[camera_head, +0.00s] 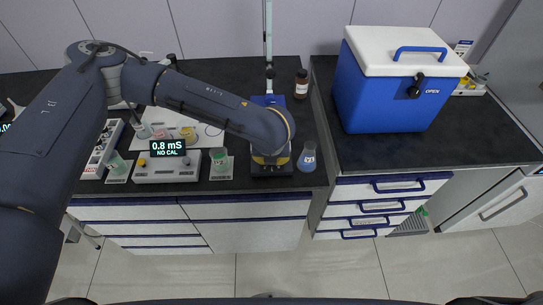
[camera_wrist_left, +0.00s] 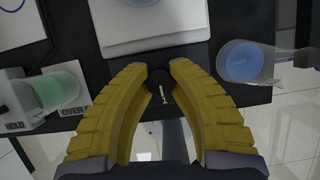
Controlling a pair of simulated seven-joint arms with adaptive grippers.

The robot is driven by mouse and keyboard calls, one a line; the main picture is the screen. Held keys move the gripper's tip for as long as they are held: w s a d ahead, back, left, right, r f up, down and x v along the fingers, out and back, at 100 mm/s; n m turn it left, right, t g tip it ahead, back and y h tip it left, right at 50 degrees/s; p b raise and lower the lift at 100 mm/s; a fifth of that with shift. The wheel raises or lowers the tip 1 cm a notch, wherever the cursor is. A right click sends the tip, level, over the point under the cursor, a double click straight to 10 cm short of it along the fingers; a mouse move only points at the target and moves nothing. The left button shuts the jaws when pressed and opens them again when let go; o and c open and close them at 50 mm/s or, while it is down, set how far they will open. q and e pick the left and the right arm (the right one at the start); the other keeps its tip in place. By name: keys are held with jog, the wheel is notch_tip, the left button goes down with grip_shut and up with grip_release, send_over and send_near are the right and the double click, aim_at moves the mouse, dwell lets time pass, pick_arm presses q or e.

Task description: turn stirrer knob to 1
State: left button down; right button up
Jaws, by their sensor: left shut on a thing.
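The stirrer shows its pale plate (camera_wrist_left: 152,38) at the top of the left wrist view. Its small black knob (camera_wrist_left: 159,80) is at the front, with a white line (camera_wrist_left: 162,95) pointing toward the bottom of the picture. My left gripper (camera_wrist_left: 158,68) has its yellow fingertips on either side of the knob and is shut on it. In the head view the left gripper (camera_head: 270,160) is at the front edge of the left bench, and my arm hides most of the stirrer. I cannot read any number scale around the knob. My right gripper is not in view.
A flask of blue liquid (camera_head: 308,158) stands close to the right of the gripper. A beaker of green liquid (camera_head: 219,158) stands to its left, beside a meter reading 0.8 mS (camera_head: 167,162). A brown bottle (camera_head: 301,84) is behind. A blue cool box (camera_head: 395,85) sits on the right bench.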

pick_arm(q)
jog(key=shift+w, duration=0.1)
dwell(0.5)
jog(key=c, duration=1.1)
grip_release()
jog(key=shift+r, duration=0.15)
jog(key=v, duration=1.1)
jog(key=shift+s+r, duration=0.2)
jog(key=shift+r, duration=0.15)
